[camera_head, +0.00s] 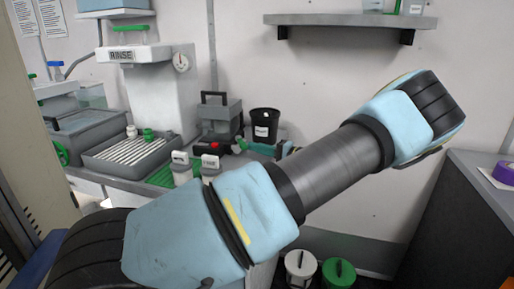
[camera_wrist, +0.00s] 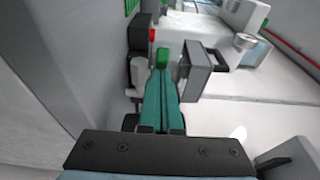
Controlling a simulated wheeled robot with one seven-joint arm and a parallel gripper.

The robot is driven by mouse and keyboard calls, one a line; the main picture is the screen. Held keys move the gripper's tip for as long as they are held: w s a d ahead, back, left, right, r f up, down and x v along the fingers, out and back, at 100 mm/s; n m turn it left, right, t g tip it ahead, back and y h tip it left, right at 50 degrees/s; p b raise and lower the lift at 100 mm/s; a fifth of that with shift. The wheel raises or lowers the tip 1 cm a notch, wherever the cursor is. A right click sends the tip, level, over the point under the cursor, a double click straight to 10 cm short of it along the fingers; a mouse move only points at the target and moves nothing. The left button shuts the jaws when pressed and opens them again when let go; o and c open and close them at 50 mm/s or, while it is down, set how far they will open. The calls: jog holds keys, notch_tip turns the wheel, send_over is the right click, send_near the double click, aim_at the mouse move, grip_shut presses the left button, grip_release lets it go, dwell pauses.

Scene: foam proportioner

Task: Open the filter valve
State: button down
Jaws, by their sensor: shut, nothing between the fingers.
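My gripper (camera_wrist: 161,74) is shut, its two teal fingers pressed together with nothing between them. In the wrist view a small green part (camera_wrist: 163,57) shows right at the fingertips; it may be the filter valve's handle, but no label shows. I cannot tell whether the tips touch it. A red knob (camera_wrist: 152,34) sits just beyond, on a dark body. In the head view my gripper (camera_head: 252,148) is small and partly hidden behind my arm, beside the green part (camera_head: 241,145). The red knob (camera_head: 214,145) is to its left.
A grey box with a black handle (camera_wrist: 204,66) stands close to the right of my fingers. A black bucket (camera_head: 264,124) is behind my gripper. Two labelled cups (camera_head: 181,170) stand in front of the unit. A ribbed tray (camera_head: 130,151) lies left.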

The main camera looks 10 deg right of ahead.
jog(key=shift+s+a, duration=0.1)
jog(key=shift+s+a+m+t+h, duration=0.2)
jog(key=shift+a+m+t+h, duration=0.2)
jog(key=shift+m+t+h, duration=0.15)
jog(key=shift+s+a+m+t+h, duration=0.2)
jog(key=shift+a+m+t+h, duration=0.2)
jog(key=shift+m+t+h, duration=0.15)
jog(key=shift+s+a+b, duration=0.15)
jog(key=shift+a+b, duration=0.05)
jog(key=shift+a, duration=0.65)
jog(key=shift+s+a+b, duration=0.1)
jog(key=shift+a+b, duration=0.05)
jog(key=shift+a, duration=0.75)
